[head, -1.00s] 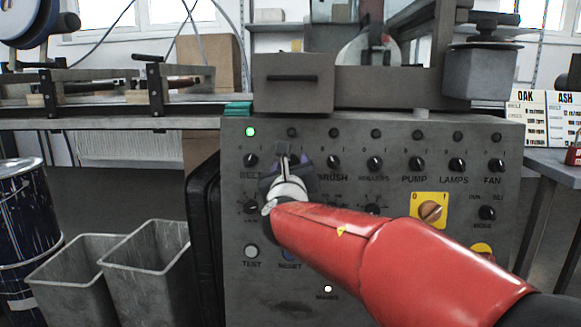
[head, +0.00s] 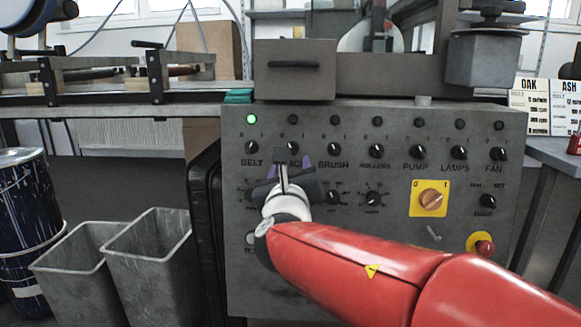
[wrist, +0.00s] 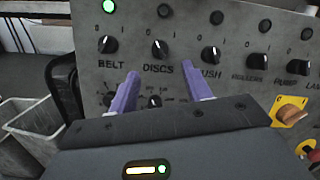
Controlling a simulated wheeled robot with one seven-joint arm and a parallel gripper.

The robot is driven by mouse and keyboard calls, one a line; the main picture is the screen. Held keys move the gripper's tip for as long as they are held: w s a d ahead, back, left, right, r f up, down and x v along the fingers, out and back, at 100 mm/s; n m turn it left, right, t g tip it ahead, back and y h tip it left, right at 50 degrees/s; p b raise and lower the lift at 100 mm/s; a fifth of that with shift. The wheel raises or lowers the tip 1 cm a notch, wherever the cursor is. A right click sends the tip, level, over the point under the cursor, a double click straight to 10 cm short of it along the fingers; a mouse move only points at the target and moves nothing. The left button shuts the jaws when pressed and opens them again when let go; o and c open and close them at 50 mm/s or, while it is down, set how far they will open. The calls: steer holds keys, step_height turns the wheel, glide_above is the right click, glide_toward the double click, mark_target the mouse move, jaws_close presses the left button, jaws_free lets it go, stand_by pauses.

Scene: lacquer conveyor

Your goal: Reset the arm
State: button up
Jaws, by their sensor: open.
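My gripper (head: 283,165) is in front of the grey control panel (head: 400,125), over the area below the DISCS knob. In the wrist view, its two purple fingers (wrist: 174,85) stand apart with nothing between them. The DISCS knob (wrist: 159,49) shows just beyond and between the fingertips, and a lower dial (wrist: 154,101) shows between the fingers. I cannot tell the exact gap to the panel. My red forearm hides the panel's lower middle in the head view.
A green lamp (head: 251,119) is lit above the BELT knob (head: 251,147). A yellow-plated rotary switch (head: 430,198) and a red button (head: 484,246) are at right. Two grey bins (head: 150,260) and a dark drum (head: 22,220) stand at left.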

steer(key=shift+d, duration=0.15)
steer(key=s+d+f+m+g+h, duration=0.3)
steer(key=s+d+f+m+g, duration=0.3)
steer(key=d+m, duration=0.55)
steer(key=s+d+f+m+g+h, duration=0.4)
steer(key=s+d+f+m, duration=0.2)
steer(key=s+d+m, duration=0.5)
steer(key=s+a+f+m+g+y, duration=0.45)
steer(key=s+f+m+y, duration=0.45)
steer(key=m, duration=0.9)
step_height(320, 180, up, 11)
steer(key=s+h+p, duration=0.1)
steer(key=h+p, duration=0.1)
steer(key=p, duration=1)
steer(key=shift+a+n+t, duration=0.15)
steer(key=shift+n+t, duration=0.2)
steer(key=shift+o, duration=0.2)
